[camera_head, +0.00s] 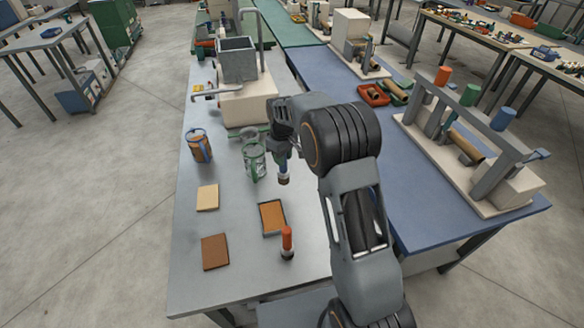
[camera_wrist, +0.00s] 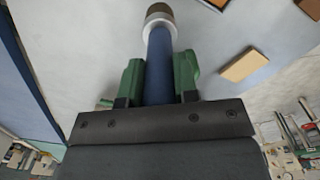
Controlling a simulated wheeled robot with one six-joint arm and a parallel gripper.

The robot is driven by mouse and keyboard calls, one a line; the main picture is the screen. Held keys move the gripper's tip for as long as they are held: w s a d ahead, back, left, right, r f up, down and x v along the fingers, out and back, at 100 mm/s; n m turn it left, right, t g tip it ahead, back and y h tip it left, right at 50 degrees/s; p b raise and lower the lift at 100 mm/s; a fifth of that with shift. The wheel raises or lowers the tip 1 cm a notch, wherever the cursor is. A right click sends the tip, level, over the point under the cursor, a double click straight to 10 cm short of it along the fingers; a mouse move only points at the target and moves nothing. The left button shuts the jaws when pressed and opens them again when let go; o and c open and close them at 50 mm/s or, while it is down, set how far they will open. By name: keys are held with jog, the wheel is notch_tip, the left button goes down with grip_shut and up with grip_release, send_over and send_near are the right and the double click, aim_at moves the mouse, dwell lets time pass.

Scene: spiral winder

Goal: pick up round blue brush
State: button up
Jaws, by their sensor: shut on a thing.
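The round blue brush (camera_wrist: 159,62) is between the green fingers of my gripper (camera_wrist: 159,80) in the wrist view. It has a blue handle, a pale metal collar and a brown round bristle end pointing away from the gripper. My gripper is shut on the handle. In the head view the brush (camera_head: 284,178) hangs below my gripper (camera_head: 283,158), bristle end down, over the grey table (camera_head: 225,277). Most of its handle is hidden there by the gripper. Whether the bristles touch the table is hard to tell.
A green wire-like holder (camera_head: 254,162) stands just left of the brush. A brown jar with blue (camera_head: 199,146) is farther left. An orange-handled brush (camera_head: 287,243) stands nearer, beside a dark-rimmed orange pad (camera_head: 272,217). Tan (camera_head: 208,197) and brown (camera_head: 215,252) squares lie left.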

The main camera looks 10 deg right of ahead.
jog(key=a+r+b, duration=0.1)
jog(key=a+r, duration=0.5)
jog(key=a, duration=0.4)
jog(key=shift+a+b, duration=0.3)
jog(key=shift+b, duration=0.1)
dwell(1.3)
